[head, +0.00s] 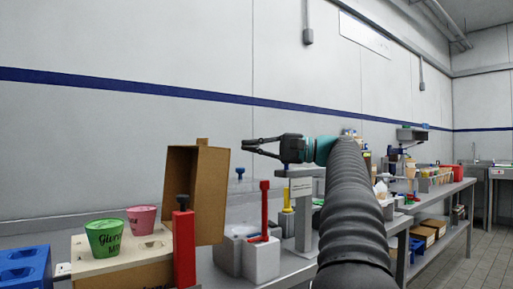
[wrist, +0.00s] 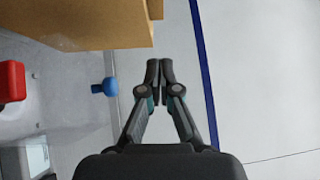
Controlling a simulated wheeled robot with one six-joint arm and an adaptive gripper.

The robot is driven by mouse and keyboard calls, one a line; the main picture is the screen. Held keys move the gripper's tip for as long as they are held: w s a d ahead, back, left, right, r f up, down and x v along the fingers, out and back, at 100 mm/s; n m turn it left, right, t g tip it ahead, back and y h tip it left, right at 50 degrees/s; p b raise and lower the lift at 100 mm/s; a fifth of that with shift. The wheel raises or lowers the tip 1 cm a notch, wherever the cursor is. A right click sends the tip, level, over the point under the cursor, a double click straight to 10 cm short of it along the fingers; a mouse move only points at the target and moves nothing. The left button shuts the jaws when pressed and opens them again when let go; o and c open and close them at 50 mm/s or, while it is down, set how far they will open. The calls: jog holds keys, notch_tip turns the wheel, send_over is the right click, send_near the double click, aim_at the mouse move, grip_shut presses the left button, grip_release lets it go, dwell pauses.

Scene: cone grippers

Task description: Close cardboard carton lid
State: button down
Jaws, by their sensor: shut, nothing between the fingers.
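The brown cardboard carton (head: 211,195) stands at the left of the bench, with a tall panel upright and a small tab at its top edge. I cannot tell clearly which panel is the lid; its lower part is hidden behind a red-handled post. My gripper (head: 246,146) is shut and empty, pointing left, to the right of the carton's top in the head view. In the wrist view the shut fingertips (wrist: 159,70) are just below and right of the carton's edge (wrist: 95,22), apart from it in the picture.
Green (head: 105,237) and pink (head: 142,219) cups stand on a pale box at the left. A red clamp post (head: 184,246) and a red-handled grey fixture (head: 262,259) stand near the carton. A blue knob shows in the wrist view (wrist: 104,87).

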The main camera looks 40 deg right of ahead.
aim_at(201, 140)
jog(key=x, duration=0.5)
jog(key=shift+a, duration=0.1)
jog(key=a, duration=0.3)
jog(key=shift+a+r, duration=0.15)
jog(key=shift+w+a+r+b, duration=0.1)
jog(key=shift+a+b, duration=0.2)
jog(key=shift+a, duration=0.15)
jog(key=shift+a, duration=0.1)
